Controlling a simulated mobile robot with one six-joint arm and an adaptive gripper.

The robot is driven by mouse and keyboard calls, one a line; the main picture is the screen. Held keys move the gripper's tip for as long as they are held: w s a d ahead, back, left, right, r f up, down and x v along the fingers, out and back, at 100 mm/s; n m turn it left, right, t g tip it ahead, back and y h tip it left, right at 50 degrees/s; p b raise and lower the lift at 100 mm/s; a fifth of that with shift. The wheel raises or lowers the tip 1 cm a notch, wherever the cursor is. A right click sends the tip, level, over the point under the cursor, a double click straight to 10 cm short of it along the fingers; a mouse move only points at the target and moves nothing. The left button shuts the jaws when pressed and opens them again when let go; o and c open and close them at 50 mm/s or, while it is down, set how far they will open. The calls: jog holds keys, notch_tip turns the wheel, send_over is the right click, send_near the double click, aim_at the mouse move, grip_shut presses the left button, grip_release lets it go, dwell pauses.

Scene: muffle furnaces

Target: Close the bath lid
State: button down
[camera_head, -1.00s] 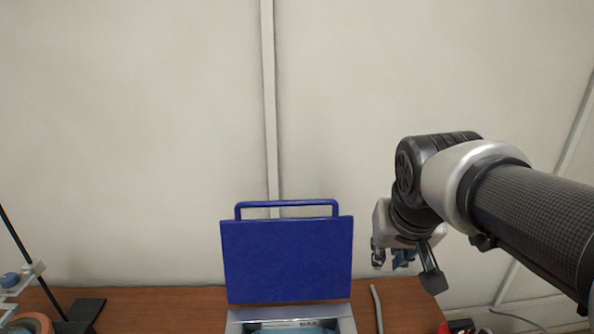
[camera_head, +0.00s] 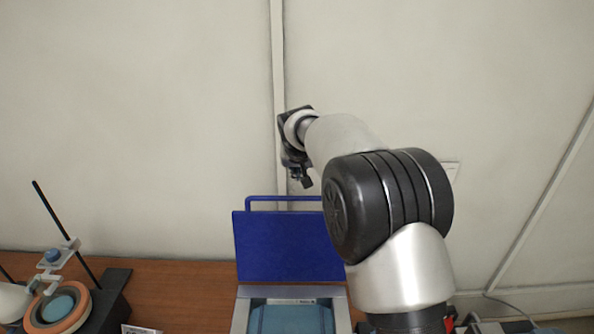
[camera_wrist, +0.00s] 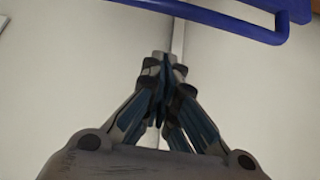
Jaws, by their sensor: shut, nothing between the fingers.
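The bath (camera_head: 241,312) stands on the wooden table with its blue lid (camera_head: 280,248) raised upright. A blue bar handle (camera_head: 262,199) runs along the lid's top edge. My gripper (camera_head: 304,181) is above the handle in the head view, partly hidden by its own wrist. In the wrist view my gripper (camera_wrist: 164,62) has its fingers together with nothing between them. The lid's handle (camera_wrist: 215,18) crosses the top of that view, apart from the fingertips. My arm covers the lid's right edge in the head view.
At the left on the table (camera_head: 185,290) stands a ring-shaped device (camera_head: 62,308) with an orange rim, beside a dark rod stand (camera_head: 62,226). The wall (camera_head: 150,120) is close behind the lid. A cable (camera_head: 510,299) lies at the right.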

jog(key=p+x, duration=0.1)
jog(key=x, duration=0.7)
jog(key=shift+s+r, duration=0.15)
jog(key=shift+s, duration=0.9)
jog(key=shift+s+r, duration=0.15)
jog(key=shift+s, duration=0.85)
jog(key=shift+s, duration=0.1)
jog(key=shift+f+b, duration=0.1)
jog(key=shift+b, duration=0.25)
